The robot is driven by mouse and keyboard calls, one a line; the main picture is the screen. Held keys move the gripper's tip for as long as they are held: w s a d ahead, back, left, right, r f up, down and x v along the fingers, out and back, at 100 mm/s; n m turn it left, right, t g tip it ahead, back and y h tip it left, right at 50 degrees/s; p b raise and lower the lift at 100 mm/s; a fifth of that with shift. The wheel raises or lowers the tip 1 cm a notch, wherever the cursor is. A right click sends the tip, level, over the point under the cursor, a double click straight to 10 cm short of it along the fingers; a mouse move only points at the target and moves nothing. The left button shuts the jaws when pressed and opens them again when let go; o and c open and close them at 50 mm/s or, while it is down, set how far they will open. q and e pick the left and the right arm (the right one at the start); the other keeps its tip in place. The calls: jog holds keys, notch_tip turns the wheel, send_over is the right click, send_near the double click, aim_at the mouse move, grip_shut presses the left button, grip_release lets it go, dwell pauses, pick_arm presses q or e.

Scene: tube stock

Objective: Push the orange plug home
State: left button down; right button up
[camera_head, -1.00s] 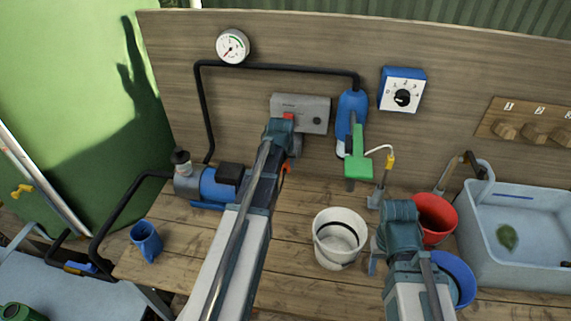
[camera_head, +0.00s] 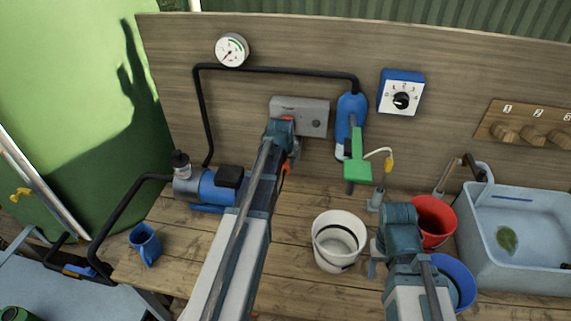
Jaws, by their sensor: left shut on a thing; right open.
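The grey socket box (camera_head: 312,116) is fixed to the wooden back wall, with one round dark outlet showing at its right. My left gripper (camera_head: 288,130) is at the box's left part, shut on the orange plug (camera_head: 287,119). Only a small orange-red piece of the plug shows between the gripper and the box. An orange cord (camera_head: 285,169) hangs below the gripper. My arm hides the left outlet, so I cannot tell how deep the plug sits. My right gripper (camera_head: 373,263) is open and empty beside the white bucket.
A white bucket (camera_head: 322,256), red bucket (camera_head: 445,212) and blue bucket (camera_head: 462,276) stand around my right arm. A blue pump (camera_head: 217,188) is left of my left arm. A sink (camera_head: 500,266) is at right.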

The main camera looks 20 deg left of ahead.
pick_arm(q)
jog(key=shift+w+a, duration=0.1)
jog(key=shift+w, duration=0.4)
dwell(0.6)
jog(key=shift+c, duration=2.1)
grip_release()
jog(key=shift+r, duration=0.1)
jog(key=p+v, duration=1.2)
jog(key=v, duration=0.1)
jog(key=shift+s+r+p, duration=0.15)
jog(key=shift+r+p, duration=0.15)
jog(key=shift+p, duration=0.1)
